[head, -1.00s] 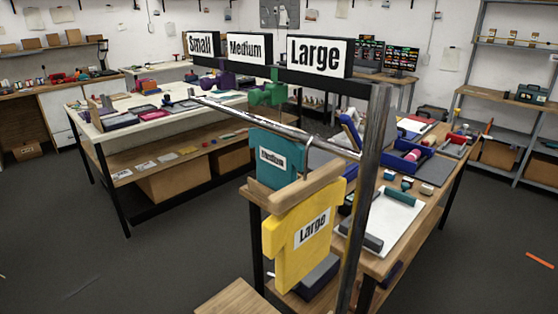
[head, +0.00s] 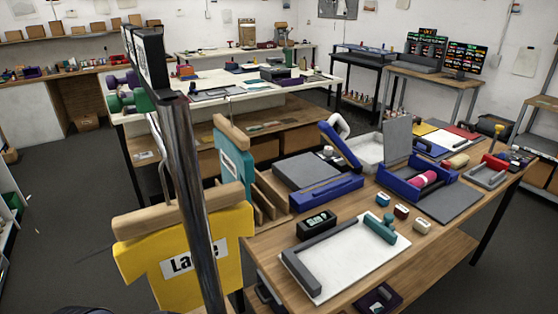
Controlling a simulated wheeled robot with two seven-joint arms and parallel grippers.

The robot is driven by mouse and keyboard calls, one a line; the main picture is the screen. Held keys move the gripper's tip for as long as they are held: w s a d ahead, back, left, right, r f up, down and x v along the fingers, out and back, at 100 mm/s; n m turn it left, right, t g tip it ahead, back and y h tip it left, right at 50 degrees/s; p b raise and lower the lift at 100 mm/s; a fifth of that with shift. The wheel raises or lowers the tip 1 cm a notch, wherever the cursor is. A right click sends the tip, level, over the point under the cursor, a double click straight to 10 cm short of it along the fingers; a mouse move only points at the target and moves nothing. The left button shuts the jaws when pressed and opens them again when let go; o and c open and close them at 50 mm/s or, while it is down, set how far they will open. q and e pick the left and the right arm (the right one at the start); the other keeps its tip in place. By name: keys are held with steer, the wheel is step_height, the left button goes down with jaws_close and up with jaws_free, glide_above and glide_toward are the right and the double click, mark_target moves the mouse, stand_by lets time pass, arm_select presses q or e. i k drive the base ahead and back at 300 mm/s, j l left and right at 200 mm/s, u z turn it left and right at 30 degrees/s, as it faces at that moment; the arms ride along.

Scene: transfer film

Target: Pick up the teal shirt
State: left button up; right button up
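The teal shirt (head: 236,160) is in the middle left of the head view, on a wooden hanger (head: 232,134). It is seen at a steep angle, upright, beside the wooden table. Its label is not readable now. A yellow shirt (head: 228,272) marked with a partly covered "Large" label stands nearer, on its own wooden hanger (head: 165,216). The metal rack post (head: 196,210) crosses in front of the yellow shirt. Neither of my grippers shows.
The wooden table (head: 262,265) on the right holds a white board (head: 345,262), a blue case (head: 325,188), a blue open box (head: 420,190) and small blocks. A white table (head: 240,103) stands behind. Grey floor is free at left.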

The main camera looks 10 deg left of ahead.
mark_target(236, 163)
steer(key=i+l+u, duration=0.1)
steer(key=l+u, duration=0.7)
steer(key=u, duration=0.15)
steer(key=l+u, duration=0.45)
